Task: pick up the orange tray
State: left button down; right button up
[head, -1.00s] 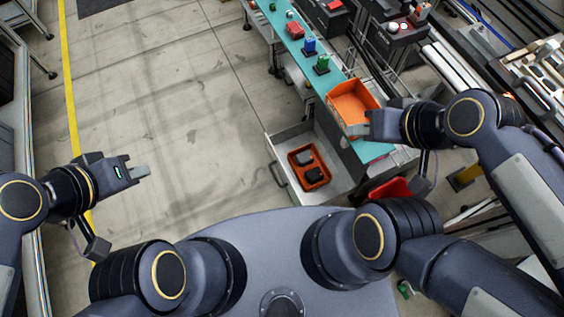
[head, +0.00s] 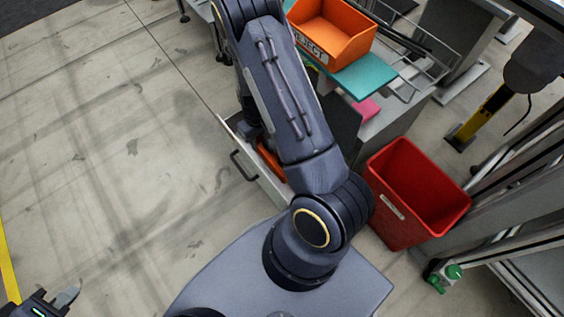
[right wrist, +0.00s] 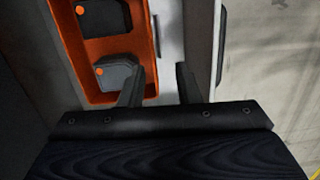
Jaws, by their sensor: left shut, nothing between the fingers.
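The orange tray (head: 270,160) lies in the open drawer, mostly hidden by my right arm in the head view. The right wrist view shows the tray (right wrist: 84,50) close up, with two dark blocks (right wrist: 102,17) in it. My right gripper (right wrist: 160,72) is open, its fingers apart at the tray's right side wall; the left finger overlaps the tray and the right finger is outside it. I cannot tell whether they touch the tray. In the head view this gripper is hidden behind the arm. My left gripper (head: 66,299) is shut and empty at the bottom left, far from the tray.
The drawer (head: 262,187) has a dark handle. An orange bin marked REJECT (head: 335,33) stands on the teal surface (head: 362,78) above. A red bin (head: 415,195) is on the floor to the right. The floor at left is clear.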

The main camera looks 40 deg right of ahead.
aim_at(267, 158)
jog(key=f+b, duration=0.1)
jog(key=f, duration=0.2)
jog(key=s+f+b, duration=0.1)
jog(key=f+b, duration=0.1)
jog(key=f, duration=0.2)
jog(key=d+f+b, duration=0.1)
jog(key=f+b, duration=0.1)
jog(key=f, duration=0.2)
jog(key=shift+s, duration=0.25)
jog(key=shift+a+r, duration=0.1)
grip_shut()
